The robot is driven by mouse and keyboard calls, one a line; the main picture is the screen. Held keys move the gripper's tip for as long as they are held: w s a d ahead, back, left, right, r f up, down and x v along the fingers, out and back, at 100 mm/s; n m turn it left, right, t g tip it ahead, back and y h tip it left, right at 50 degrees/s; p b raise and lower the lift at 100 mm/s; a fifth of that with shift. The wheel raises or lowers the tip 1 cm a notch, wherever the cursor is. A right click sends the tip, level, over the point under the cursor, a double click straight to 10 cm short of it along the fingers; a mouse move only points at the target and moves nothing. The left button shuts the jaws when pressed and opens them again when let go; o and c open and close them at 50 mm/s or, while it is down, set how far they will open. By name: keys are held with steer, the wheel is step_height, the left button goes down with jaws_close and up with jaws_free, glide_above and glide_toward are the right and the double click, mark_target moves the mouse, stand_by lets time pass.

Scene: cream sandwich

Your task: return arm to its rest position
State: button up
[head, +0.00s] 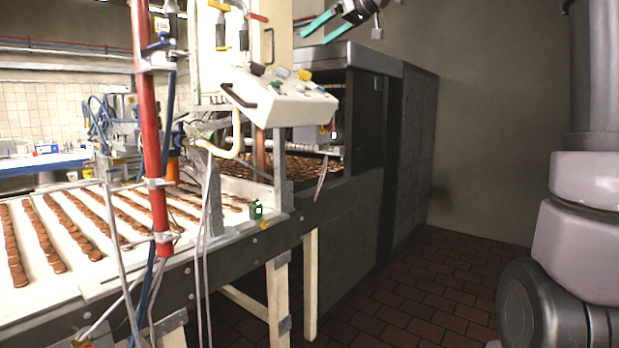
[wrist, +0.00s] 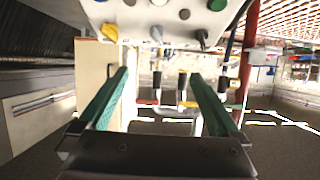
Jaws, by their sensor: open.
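My gripper (head: 314,38) shows at the top of the head view, above the white control box and in front of the dark oven-like housing. Its two teal fingers point down and to the left. In the wrist view my gripper (wrist: 159,74) has its fingers spread wide apart with nothing held between them. The control box (wrist: 150,12) with its knobs lies beyond the fingertips at the top of that view. Most of my arm between the gripper and my body is out of the head view.
A conveyor (head: 90,270) carries rows of brown biscuits at the left. A red post (head: 148,130) stands beside it. The control box (head: 285,97) juts out near the grey housing (head: 360,220). The tiled floor (head: 430,295) at the right is clear.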

steer(key=s+d+f+m+h, duration=0.4)
steer(key=s+d+f+m, duration=0.3)
steer(key=s+d+f, duration=0.3)
steer(key=s+d+f+m+g+h, duration=0.1)
steer(key=s+d+f+m+h, duration=0.3)
steer(key=s+d+f+m, duration=0.3)
steer(key=s+d+f, duration=0.2)
steer(key=s+f, duration=0.3)
steer(key=s, duration=0.1)
steer(key=s+d+f, duration=0.2)
steer(key=s+f, duration=0.3)
steer(key=s, duration=0.1)
steer(key=shift+s+d+h, duration=0.25)
steer(key=shift+s+h, duration=0.05)
